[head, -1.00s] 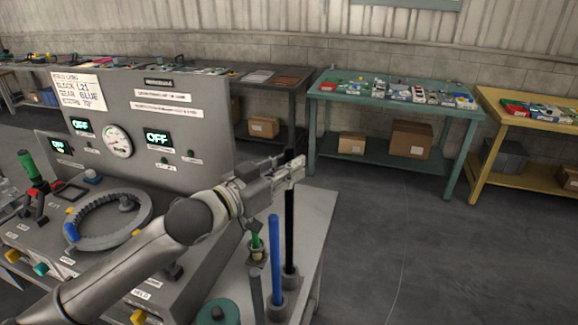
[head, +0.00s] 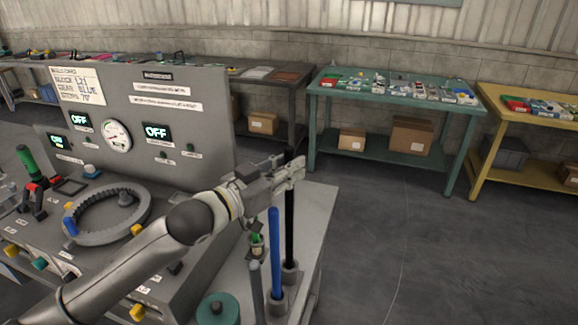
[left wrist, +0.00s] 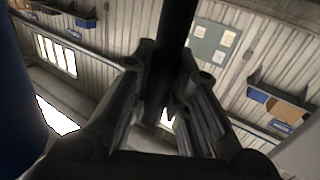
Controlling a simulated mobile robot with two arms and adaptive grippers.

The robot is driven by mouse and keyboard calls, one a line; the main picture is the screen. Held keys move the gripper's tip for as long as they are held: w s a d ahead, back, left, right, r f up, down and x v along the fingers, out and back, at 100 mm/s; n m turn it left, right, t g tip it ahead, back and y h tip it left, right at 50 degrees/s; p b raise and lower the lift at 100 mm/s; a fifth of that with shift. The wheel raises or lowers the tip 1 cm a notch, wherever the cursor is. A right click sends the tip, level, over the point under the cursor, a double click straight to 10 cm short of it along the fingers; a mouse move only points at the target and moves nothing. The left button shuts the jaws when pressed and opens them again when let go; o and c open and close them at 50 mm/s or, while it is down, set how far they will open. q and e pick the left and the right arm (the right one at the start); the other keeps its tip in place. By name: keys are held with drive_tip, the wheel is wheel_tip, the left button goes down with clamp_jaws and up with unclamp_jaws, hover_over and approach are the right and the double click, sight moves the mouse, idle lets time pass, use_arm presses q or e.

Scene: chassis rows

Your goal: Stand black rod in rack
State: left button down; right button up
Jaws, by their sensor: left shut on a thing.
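The black rod (head: 290,228) stands upright at the right end of the bench, its lower end in a grey cup-like holder of the rack (head: 290,270). My left gripper (head: 296,168) is shut on the rod near its top. In the left wrist view the dark rod (left wrist: 177,25) runs between the two fingers (left wrist: 168,105). A blue rod (head: 275,250) stands in a holder just in front and to the left. A grey rod (head: 256,290) and a short green-topped piece (head: 257,241) stand close by. The right gripper does not show.
A grey console panel (head: 190,100) with OFF displays rises behind my arm. A toothed ring (head: 85,232) lies on the bench at left. A teal round part (head: 218,310) sits at the front. A teal table (head: 330,95) and yellow table (head: 500,100) stand beyond open floor.

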use_arm(q)
drive_tip(key=shift+f, duration=0.2)
drive_tip(key=c, duration=1.3)
unclamp_jaws()
drive_tip(key=shift+s+f, duration=0.1)
drive_tip(key=v, duration=1.2)
drive_tip(key=shift+r, duration=0.2)
